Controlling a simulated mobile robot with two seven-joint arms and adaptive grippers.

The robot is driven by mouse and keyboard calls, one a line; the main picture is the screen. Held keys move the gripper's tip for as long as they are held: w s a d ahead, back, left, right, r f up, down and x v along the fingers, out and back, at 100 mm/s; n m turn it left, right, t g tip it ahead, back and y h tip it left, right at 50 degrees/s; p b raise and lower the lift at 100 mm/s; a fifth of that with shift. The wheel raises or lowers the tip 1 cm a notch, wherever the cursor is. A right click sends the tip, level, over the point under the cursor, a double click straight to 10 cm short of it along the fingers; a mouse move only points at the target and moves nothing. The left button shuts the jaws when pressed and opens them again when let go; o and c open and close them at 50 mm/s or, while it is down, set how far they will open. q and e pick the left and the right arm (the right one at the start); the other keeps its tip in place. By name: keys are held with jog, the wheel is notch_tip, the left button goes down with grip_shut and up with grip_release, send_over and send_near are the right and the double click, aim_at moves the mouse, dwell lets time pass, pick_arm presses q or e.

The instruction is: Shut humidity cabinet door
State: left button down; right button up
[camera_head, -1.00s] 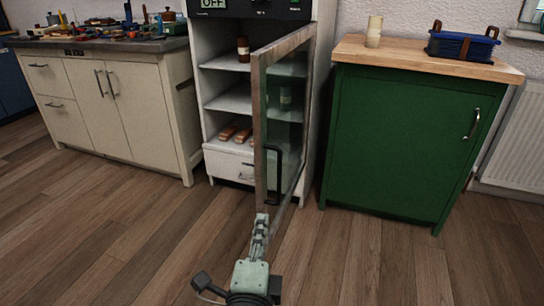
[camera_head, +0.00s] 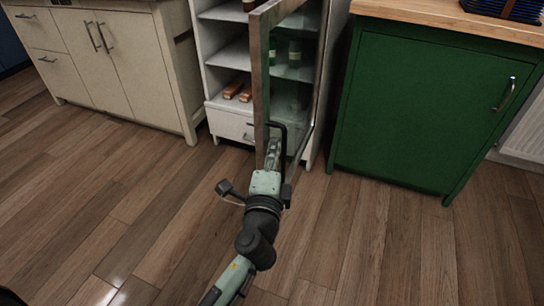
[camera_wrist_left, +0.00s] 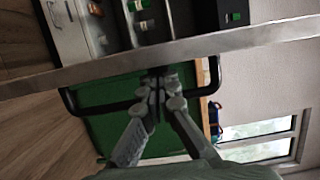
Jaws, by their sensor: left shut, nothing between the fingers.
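The humidity cabinet (camera_head: 223,112) is a white cabinet with its glass door standing open towards me, seen nearly edge-on. The door (camera_head: 262,85) has a grey metal frame and a black bar handle (camera_head: 285,135) low on it. In the left wrist view the door frame (camera_wrist_left: 220,42) crosses as a grey bar, with the handle (camera_wrist_left: 85,110) below it. My left gripper (camera_head: 273,148) is shut and empty at the handle's height. In the wrist view its fingertips (camera_wrist_left: 158,82) overlap the handle area close to the frame; I cannot tell whether they touch. My right gripper is not in view.
Brown bottles and brown blocks (camera_head: 238,88) stand on the cabinet shelves. A green cupboard (camera_head: 425,110) with a wooden top is close on the right, and a cream cupboard (camera_head: 115,65) is on the left. The wooden floor (camera_head: 90,170) in front is clear.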

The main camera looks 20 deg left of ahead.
pick_arm(q)
jog(key=shift+x, duration=1.35)
